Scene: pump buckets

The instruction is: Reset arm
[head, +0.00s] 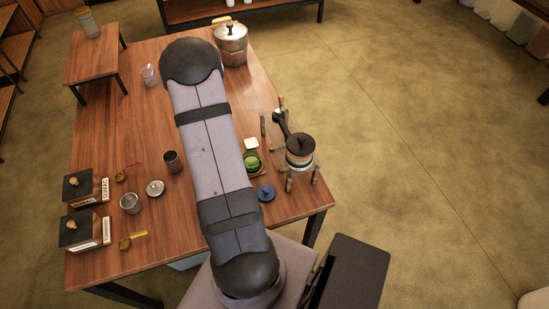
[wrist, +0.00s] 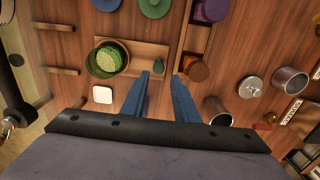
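I cannot tell the height of the fingers above the table. In the head view my arm stretches over the table and the gripper is hidden.
A silver lidded pot (head: 231,45) stands at the back. A dark-lidded pot (head: 300,150) stands on a wooden rack at the right edge. Metal cups (head: 130,203), a blue item (head: 266,193) and black-topped boxes (head: 78,185) stand on the table. A small raised stand (head: 92,55) is back left.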

